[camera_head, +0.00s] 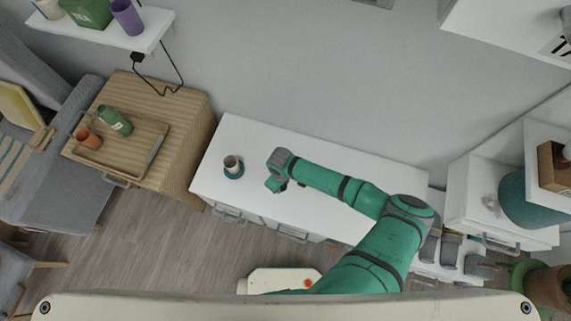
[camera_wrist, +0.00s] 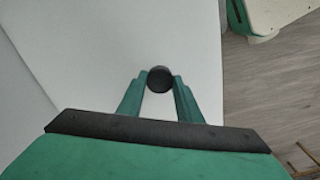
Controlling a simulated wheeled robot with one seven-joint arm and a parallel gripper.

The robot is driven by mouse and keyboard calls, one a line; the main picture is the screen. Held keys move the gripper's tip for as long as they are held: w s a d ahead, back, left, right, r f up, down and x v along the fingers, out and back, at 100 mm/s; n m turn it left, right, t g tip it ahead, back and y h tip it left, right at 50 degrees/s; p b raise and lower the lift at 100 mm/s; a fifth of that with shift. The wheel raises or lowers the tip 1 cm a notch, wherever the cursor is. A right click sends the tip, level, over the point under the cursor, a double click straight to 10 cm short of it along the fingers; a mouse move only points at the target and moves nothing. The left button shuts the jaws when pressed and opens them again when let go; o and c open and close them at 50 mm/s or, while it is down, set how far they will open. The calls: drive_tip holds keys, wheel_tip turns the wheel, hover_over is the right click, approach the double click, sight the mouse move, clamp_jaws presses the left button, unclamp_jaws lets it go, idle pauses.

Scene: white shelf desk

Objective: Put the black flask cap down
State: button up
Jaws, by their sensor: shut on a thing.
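The black flask cap (camera_wrist: 160,79) is a small dark round piece between my fingertips in the wrist view. My gripper (camera_wrist: 160,84) is shut on it, with one green finger on each side. Behind the cap in that view is the plain white desk top (camera_wrist: 130,30); I cannot tell whether the cap touches it. In the head view my gripper (camera_head: 274,186) hangs over the front part of the white desk (camera_head: 330,168), right of a cup.
The desk top around my gripper looks clear.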

sight(286, 186)
drive_tip(key=shift+w+d+f, duration=0.4)
drive_tip(key=shift+d+f, duration=0.25)
drive_tip(key=shift+f, duration=1.8)
drive_tip(key=o, duration=1)
drive_tip(key=shift+f, duration=0.1)
wheel_tip(286, 186, up, 12)
drive_tip(key=shift+r, duration=0.1)
drive_tip(key=shift+d, duration=0.1)
